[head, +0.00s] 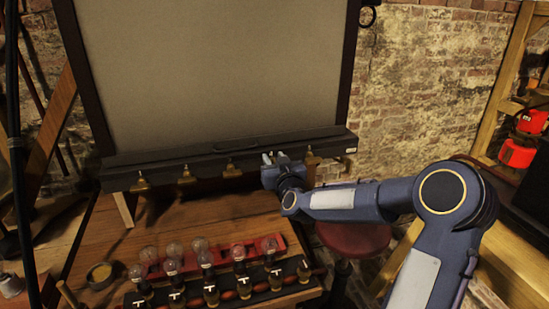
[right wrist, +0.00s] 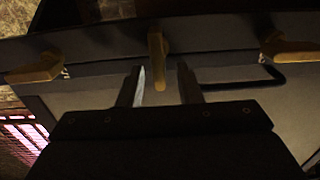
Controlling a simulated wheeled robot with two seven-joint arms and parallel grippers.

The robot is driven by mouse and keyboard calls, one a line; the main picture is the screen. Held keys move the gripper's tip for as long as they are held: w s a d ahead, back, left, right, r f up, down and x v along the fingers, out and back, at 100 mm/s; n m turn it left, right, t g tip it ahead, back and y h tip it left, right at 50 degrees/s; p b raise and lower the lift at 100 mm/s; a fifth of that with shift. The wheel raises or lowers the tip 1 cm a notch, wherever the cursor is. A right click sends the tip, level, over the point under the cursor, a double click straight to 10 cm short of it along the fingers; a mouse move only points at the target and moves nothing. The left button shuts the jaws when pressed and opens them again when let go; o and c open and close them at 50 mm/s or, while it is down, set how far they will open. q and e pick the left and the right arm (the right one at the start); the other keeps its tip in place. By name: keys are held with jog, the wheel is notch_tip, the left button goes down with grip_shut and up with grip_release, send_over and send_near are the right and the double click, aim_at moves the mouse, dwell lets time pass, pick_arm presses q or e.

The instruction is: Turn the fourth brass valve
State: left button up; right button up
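Several brass valves hang in a row under the black rail (head: 225,155) in the head view. From the left, the first (head: 141,184), second (head: 186,175) and third (head: 231,171) show. Another valve (head: 312,158) shows right of my right gripper (head: 271,159), which hides the spot between. In the right wrist view my right gripper (right wrist: 161,80) is open, its two fingers apart. The middle brass valve (right wrist: 156,45) points down between the fingertips in the picture; I cannot tell whether it touches either finger. Other valves show left (right wrist: 35,69) and right (right wrist: 290,46). My left gripper is not in view.
A large grey panel (head: 215,65) stands above the rail. A red stool (head: 354,239) stands right of the bench.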

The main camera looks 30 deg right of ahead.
grip_shut()
jog(key=shift+d+f+m+b, duration=0.15)
jog(key=shift+m+b, duration=0.15)
jog(key=shift+b, duration=0.45)
jog(key=shift+s+d+f+m+b, duration=0.1)
jog(key=shift+d+f+m+b, duration=0.3)
jog(key=shift+m+b, duration=2.65)
jog(key=shift+s+d+f+m+b, duration=0.1)
jog(key=shift+d+f+m+b, duration=0.25)
jog(key=shift+m+b, duration=2.75)
jog(key=shift+s+d+f+m+b, duration=0.1)
jog(key=shift+d+f+m+b, duration=0.25)
jog(key=shift+m+b, duration=2.7)
jog(key=shift+n+b, duration=0.5)
jog(key=shift+b, duration=0.15)
